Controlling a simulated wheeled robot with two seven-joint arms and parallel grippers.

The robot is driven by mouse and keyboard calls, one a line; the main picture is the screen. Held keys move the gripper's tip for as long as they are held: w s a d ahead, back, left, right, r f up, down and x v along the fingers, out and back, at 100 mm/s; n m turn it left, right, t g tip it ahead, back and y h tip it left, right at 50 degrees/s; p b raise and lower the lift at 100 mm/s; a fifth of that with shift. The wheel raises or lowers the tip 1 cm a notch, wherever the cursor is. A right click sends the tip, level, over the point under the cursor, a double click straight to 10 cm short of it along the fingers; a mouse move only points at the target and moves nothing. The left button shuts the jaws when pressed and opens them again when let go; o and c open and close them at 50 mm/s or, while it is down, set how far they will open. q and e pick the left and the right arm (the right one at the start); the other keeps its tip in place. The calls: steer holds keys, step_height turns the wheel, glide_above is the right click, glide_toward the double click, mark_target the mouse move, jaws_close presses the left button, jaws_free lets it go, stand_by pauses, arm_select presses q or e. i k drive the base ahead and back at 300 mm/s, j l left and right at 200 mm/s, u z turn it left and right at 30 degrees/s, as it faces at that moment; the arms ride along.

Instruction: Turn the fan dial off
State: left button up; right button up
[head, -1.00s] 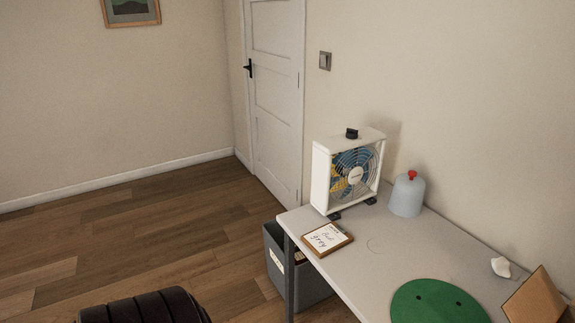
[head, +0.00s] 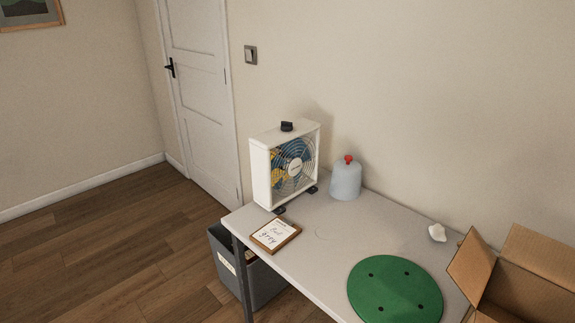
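A white box fan (head: 286,164) stands upright at the far left end of the grey table (head: 330,240). Its round grille faces right and toward me, with blue and yellow showing behind it. A black dial (head: 287,126) sits on top of the fan's case. Its setting is too small to read. Neither of my grippers is in the head view.
A pale jug with a red cap (head: 346,178) stands right of the fan. A framed card (head: 276,235), a green disc (head: 396,292), a white lump (head: 437,232) and an open cardboard box (head: 525,275) are on or by the table. A grey bin (head: 262,279) stands below its left end.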

mark_target(286, 127)
steer(key=i+j, duration=0.8)
steer(key=j, duration=0.2)
steer(key=i+j+z, duration=0.1)
steer(key=i+j, duration=0.25)
steer(key=j, duration=0.15)
steer(key=i+j, duration=0.4)
steer(key=j, duration=0.15)
steer(key=i+j, duration=0.35)
steer(key=j, duration=0.15)
steer(key=z, duration=0.05)
